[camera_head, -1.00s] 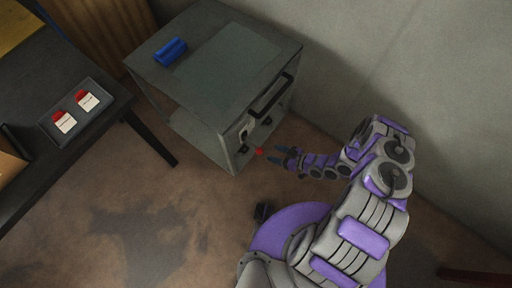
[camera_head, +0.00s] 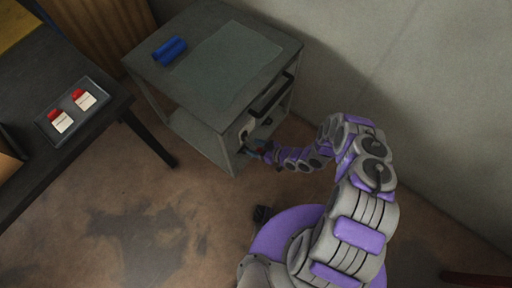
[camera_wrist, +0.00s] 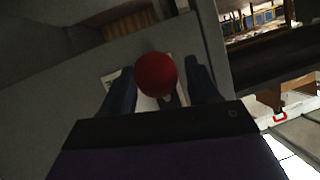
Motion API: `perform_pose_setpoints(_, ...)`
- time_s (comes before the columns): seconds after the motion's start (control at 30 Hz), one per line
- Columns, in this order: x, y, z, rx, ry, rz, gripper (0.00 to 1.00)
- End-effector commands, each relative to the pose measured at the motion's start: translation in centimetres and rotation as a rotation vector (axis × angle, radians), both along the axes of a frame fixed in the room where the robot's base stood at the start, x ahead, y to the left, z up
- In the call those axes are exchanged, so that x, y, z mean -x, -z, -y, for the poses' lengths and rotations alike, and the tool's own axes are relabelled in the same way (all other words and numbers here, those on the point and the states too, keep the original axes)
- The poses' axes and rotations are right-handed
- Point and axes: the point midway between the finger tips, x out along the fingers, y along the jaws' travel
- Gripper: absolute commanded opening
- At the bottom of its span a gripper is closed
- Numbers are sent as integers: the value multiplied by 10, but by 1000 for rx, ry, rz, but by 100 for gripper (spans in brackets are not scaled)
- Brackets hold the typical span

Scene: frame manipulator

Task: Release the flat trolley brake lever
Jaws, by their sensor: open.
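The flat trolley (camera_head: 192,76) is a grey two-level cart standing by the wall. Its brake lever ends in a red ball knob (camera_wrist: 156,75), which in the wrist view sits between the two dark fingers of my gripper (camera_wrist: 160,85). The fingers are open, one on each side of the knob; I cannot tell whether either touches it. A pale plate shows behind the knob.
A blue object (camera_head: 170,50) lies on the trolley top. A black handle (camera_head: 270,97) sticks out above my gripper. A dark table (camera_head: 100,125) at left holds a tray (camera_head: 47,128) with two red-and-white items. The wall bounds the right; floor at the lower left is clear.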

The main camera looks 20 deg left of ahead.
Motion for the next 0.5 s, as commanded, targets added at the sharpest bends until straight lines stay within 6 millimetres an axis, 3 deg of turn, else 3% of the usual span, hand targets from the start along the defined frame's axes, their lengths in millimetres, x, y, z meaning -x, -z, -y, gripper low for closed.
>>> perform_pose_setpoints(0.07, 0, 0, 0, 0, 0, 0, 58)
perform_pose_setpoints(0.5, -1, 0, 1, 0, 1, 1, 15)
